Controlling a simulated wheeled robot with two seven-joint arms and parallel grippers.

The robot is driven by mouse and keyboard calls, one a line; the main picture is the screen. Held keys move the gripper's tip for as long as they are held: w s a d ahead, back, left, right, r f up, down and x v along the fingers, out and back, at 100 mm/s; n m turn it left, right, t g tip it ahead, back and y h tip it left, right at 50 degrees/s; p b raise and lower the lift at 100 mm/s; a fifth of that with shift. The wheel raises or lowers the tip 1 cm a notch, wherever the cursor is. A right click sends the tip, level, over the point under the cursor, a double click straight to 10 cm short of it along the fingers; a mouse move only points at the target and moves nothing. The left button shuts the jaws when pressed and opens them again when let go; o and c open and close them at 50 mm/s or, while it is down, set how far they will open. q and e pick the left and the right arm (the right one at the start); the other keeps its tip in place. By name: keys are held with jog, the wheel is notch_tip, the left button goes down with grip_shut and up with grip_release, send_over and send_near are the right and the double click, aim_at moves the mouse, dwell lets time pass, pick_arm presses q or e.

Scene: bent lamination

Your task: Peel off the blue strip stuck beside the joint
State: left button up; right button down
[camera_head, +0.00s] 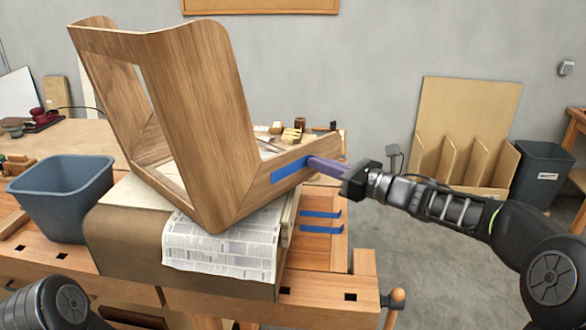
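The bent wooden lamination (215,130) stands tilted on a padded block, its wide faces rising at the left. A blue strip (291,170) is stuck along its lower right arm. From the strip's right end a purple-blue length (328,167) runs off the wood to my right gripper (350,178). It looks like the strip's lifted end, seen from its other side. My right gripper appears shut on that end, just right of the lamination; its fingertips are small and dark. Only part of my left arm shows at the bottom left; its gripper is out of view.
Two more blue strips (320,229) lie on the workbench (330,258) below the lamination. Newspaper (220,248) drapes over the padded block (125,240). A grey-blue bin (65,195) stands at the left. Small tools lie behind. Open floor lies right of the bench.

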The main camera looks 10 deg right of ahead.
jog(key=shift+s+d+f+b, duration=0.1)
jog(key=shift+s+d+b, duration=0.2)
jog(key=shift+b, duration=0.15)
dwell(0.4)
jog(key=b+v, duration=0.4)
jog(key=v, duration=0.2)
jog(key=shift+s+a, duration=0.2)
